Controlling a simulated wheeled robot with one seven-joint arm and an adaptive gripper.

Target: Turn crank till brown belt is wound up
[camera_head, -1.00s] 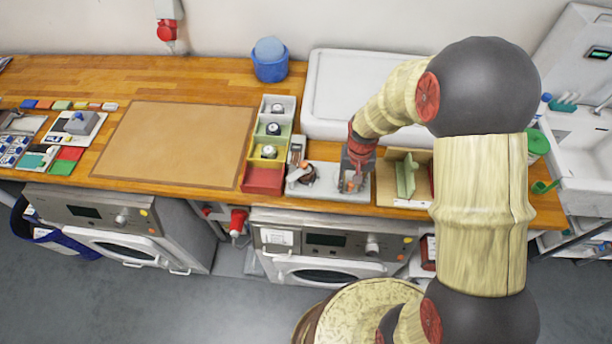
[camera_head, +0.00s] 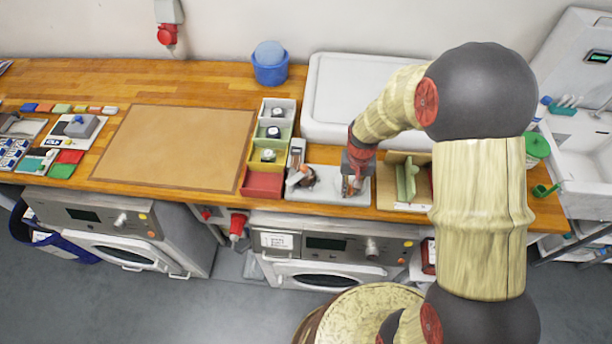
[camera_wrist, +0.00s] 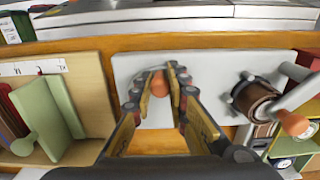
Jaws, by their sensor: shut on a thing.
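A pale grey base plate (camera_head: 326,196) lies near the bench's front edge; it also shows in the wrist view (camera_wrist: 205,72). A dark brown coil of belt (camera_wrist: 258,103) sits on a metal reel at one end of the plate. An orange handle (camera_wrist: 295,123) stands out beside this coil. My gripper (camera_head: 353,186) points down over the plate's other end. In the wrist view my gripper (camera_wrist: 157,78) has its fingers closed on a small orange knob (camera_wrist: 158,86). What the knob joins to is hidden by the fingers.
A wooden box with a green divider (camera_head: 405,182) stands close right of my gripper. A column of coloured bins (camera_head: 263,182) stands left of the reel. A white basin (camera_head: 335,92) is behind. A brown mat (camera_head: 175,145) further left is clear.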

